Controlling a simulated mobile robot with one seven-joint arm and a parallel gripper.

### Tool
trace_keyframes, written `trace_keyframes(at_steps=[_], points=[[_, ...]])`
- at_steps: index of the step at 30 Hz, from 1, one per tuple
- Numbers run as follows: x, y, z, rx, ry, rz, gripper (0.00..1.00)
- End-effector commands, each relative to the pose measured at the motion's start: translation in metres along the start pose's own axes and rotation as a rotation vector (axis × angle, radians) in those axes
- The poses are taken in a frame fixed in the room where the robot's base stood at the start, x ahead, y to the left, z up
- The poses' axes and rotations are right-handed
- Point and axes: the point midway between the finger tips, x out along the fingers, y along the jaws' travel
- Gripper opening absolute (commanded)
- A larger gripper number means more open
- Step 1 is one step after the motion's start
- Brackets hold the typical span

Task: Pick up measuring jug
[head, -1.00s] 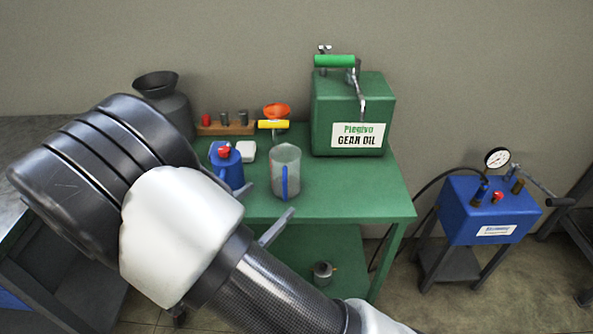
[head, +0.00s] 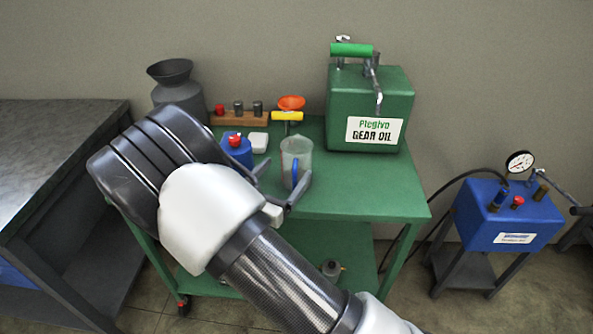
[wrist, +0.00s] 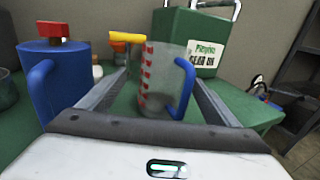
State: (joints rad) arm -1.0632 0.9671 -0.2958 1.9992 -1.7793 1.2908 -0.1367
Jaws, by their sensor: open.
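The clear measuring jug (head: 296,158) with a blue handle stands upright on the green cart top (head: 345,195). In the wrist view the jug (wrist: 158,82) shows red marks and its blue handle on the right. My gripper (head: 278,178) is open, with one finger to each side of the jug. In the wrist view my gripper's fingers (wrist: 165,85) reach forward along both sides of the jug. Whether they touch it cannot be told.
A blue can with a red cap (head: 237,150) stands close left of the jug. The green gear oil tank (head: 372,90) stands behind right. An orange funnel (head: 291,102) and a wooden rack (head: 250,119) are behind. A blue unit (head: 508,220) stands right of the cart.

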Motion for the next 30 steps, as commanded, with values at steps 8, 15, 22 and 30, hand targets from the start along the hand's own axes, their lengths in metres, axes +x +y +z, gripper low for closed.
trace_keyframes(at_steps=[8, 15, 22, 30], points=[[0.024, -0.005, -0.004, 0.001, -0.001, -0.002, 0.84], [0.053, -0.006, -0.004, 0.001, 0.001, 0.000, 0.84], [0.053, -0.006, -0.003, 0.001, 0.000, 0.001, 0.77], [0.053, -0.006, -0.003, 0.001, -0.001, 0.000, 0.35]])
